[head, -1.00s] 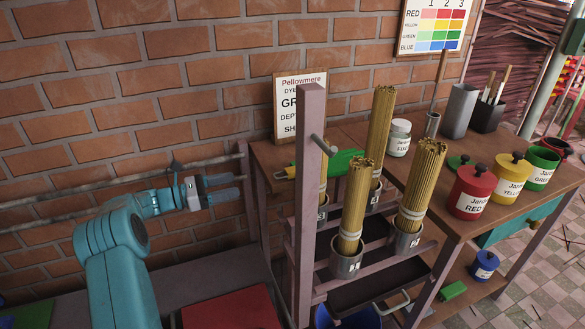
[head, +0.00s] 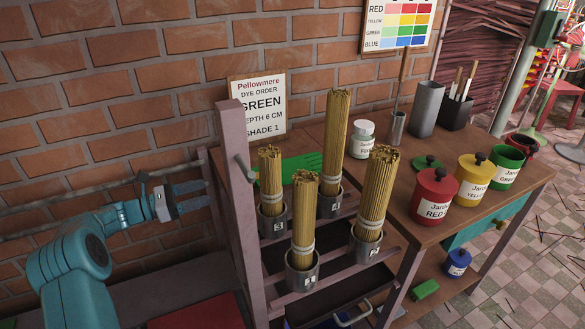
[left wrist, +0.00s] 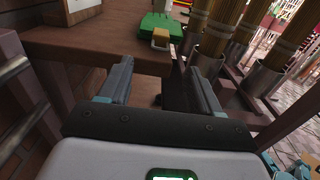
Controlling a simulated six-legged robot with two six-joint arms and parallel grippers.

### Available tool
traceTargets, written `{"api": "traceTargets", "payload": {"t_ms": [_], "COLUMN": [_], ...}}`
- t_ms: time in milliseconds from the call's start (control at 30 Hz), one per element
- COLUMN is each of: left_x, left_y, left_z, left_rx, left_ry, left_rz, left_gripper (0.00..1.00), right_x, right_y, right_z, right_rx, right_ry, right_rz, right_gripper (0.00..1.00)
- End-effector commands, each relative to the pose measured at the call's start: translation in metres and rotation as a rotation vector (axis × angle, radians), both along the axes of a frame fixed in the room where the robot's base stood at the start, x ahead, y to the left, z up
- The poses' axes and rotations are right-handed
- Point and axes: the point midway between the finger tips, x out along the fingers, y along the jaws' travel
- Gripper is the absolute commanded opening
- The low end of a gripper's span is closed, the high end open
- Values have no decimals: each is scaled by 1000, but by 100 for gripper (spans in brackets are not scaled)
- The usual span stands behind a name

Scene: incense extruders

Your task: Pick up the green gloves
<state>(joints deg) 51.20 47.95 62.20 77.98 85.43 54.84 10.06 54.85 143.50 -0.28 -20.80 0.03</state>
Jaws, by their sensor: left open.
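In the left wrist view a green piece (left wrist: 158,22) with a yellowish end (left wrist: 161,37) lies beyond my fingertips, near the bench edge. My left gripper (head: 190,196) is open and empty, left of the rack post and apart from the gloves. In the left wrist view its two fingers (left wrist: 162,75) stand wide apart with nothing between them. My right gripper is not in view.
Several incense bundles (head: 303,213) stand in metal cups on a wooden rack (head: 240,190) between me and the bench (head: 395,185). Red (head: 435,197) and yellow (head: 478,180) jars stand right of the gloves. A dye order sign (head: 258,103) stands against the brick wall.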

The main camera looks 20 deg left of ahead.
Motion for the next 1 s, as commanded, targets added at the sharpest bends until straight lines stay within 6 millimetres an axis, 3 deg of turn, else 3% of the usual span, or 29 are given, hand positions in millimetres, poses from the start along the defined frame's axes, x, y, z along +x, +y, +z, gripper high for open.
{"api": "traceTargets", "payload": {"t_ms": [100,300,567,833,1000], "left_x": [23,51,65,97,102], "left_y": [-21,-44,-55,-82,-86], "left_z": [-1,-1,-1,-1,0], "left_rx": [-1,0,1,0,0], "left_ry": [-2,-1,-1,-1,0], "left_rz": [-6,-3,-1,0,3], "left_gripper": [64,64,64,64,64], "right_x": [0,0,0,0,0], "right_y": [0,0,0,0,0], "right_z": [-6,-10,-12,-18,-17], "right_rx": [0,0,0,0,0], "right_ry": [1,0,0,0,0], "right_rz": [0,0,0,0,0], "right_gripper": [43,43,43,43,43]}}
